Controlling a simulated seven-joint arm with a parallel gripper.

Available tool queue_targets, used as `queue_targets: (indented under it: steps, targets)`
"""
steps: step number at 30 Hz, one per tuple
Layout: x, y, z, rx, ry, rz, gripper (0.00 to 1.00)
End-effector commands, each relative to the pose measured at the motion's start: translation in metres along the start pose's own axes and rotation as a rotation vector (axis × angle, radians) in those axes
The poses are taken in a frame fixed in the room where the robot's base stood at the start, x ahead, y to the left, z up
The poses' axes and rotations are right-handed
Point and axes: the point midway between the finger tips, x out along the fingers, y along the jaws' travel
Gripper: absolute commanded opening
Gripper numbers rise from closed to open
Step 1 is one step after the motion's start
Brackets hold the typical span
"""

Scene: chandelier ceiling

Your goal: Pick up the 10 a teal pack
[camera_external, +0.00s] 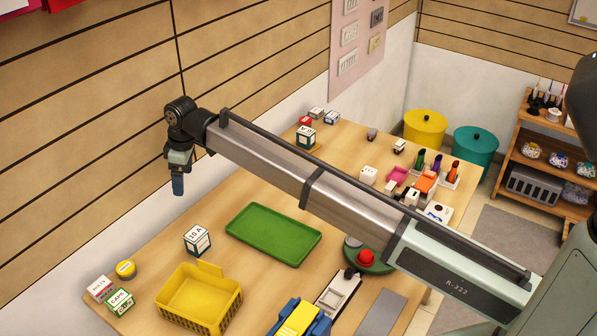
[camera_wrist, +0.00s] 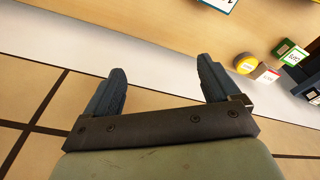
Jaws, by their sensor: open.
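The teal and white pack marked "10 A" (camera_external: 198,241) stands on the table, left of the green tray and behind the yellow basket. In the wrist view, part of a teal-edged white pack (camera_wrist: 220,4) is cut off at the top edge; it looks like the same pack. My gripper (camera_external: 178,187) hangs high near the wall, above and apart from the pack, at the upper left of it in the picture. In the wrist view my gripper (camera_wrist: 160,85) shows two dark fingers spread apart with nothing between them.
A green tray (camera_external: 272,234), a yellow basket (camera_external: 199,300), a yellow round tin (camera_external: 125,268), a green "CAPS" box (camera_external: 120,301) and a white box (camera_external: 99,287) stand near the pack. A red button (camera_external: 366,257) is further right. Bare table (camera_external: 150,245) lies left of the pack.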

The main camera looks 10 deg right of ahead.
Motion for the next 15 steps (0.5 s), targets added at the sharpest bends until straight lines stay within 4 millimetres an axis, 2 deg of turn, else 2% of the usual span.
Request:
queue_targets:
  steps: [1,6,9,15]
  targets:
    - [0.0,-0.019,-0.004,-0.015,-0.003,-0.002,0.89]
    - [-0.001,-0.071,-0.011,-0.027,-0.019,-0.008,0.89]
    - [-0.003,-0.097,-0.001,0.023,-0.045,-0.007,0.89]
    - [-0.004,-0.099,0.024,0.234,-0.105,0.004,0.89]
